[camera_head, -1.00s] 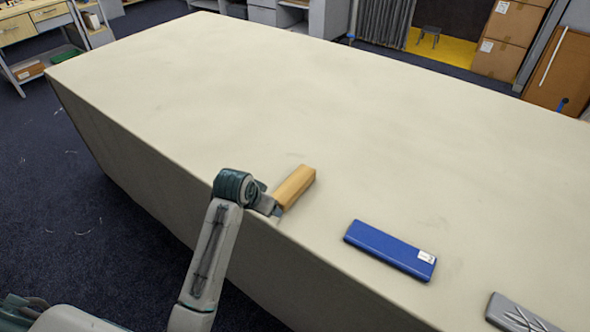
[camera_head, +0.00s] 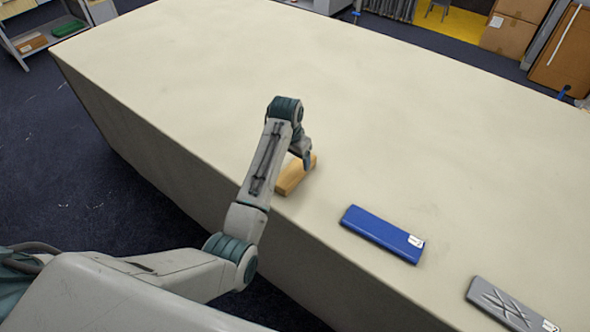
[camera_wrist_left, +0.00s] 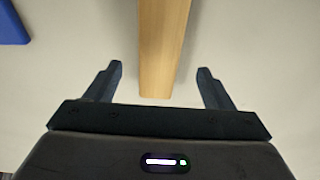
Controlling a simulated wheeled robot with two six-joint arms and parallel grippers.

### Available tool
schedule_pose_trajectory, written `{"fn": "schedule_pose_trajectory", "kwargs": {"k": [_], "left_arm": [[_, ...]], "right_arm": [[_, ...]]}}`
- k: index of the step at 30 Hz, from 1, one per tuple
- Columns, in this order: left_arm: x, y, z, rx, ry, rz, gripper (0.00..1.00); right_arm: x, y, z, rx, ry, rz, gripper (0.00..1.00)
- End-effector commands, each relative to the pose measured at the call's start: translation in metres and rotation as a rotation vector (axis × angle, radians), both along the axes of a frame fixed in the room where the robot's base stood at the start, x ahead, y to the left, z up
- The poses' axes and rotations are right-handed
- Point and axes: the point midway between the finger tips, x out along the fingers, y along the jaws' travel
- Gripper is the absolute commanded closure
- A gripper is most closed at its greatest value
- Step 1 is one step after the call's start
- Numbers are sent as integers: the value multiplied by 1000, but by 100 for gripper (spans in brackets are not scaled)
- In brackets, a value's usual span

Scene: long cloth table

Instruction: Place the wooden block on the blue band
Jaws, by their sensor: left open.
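The wooden block (camera_head: 293,177) lies on the cloth table near its front edge, partly hidden by my left arm in the head view. My left gripper (camera_head: 306,160) is above it, pointing down. In the left wrist view the open fingers (camera_wrist_left: 159,82) stand on either side of the near end of the block (camera_wrist_left: 163,45), with a gap on both sides. The blue band (camera_head: 382,234) is a flat blue piece with a white label, lying to the right of the block. A corner of it shows in the left wrist view (camera_wrist_left: 13,24). My right gripper is not in view.
A grey patterned piece (camera_head: 508,304) with a white label lies further right along the front edge of the table (camera_head: 200,90). The table is bare behind the block and the blue band. Shelves and cardboard boxes stand beyond the table.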

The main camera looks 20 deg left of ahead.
Motion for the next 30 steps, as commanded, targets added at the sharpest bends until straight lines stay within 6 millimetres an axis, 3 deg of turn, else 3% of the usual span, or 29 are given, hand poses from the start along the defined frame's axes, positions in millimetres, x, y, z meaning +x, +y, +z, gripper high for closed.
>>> {"fn": "schedule_pose_trajectory", "kwargs": {"k": [8, 12, 16, 26, 30], "left_arm": [[0, -1, -20, 0, 4, 1, 25], [1, -3, -39, 1, 5, 1, 25], [4, -3, -56, 1, 2, 1, 25], [5, -3, -63, 0, -1, 2, 25], [5, -3, -63, 0, -1, 2, 52]], "right_arm": [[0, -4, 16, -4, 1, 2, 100], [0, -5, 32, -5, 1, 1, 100], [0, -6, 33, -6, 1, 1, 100], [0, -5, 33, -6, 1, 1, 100], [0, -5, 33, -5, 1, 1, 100]]}}
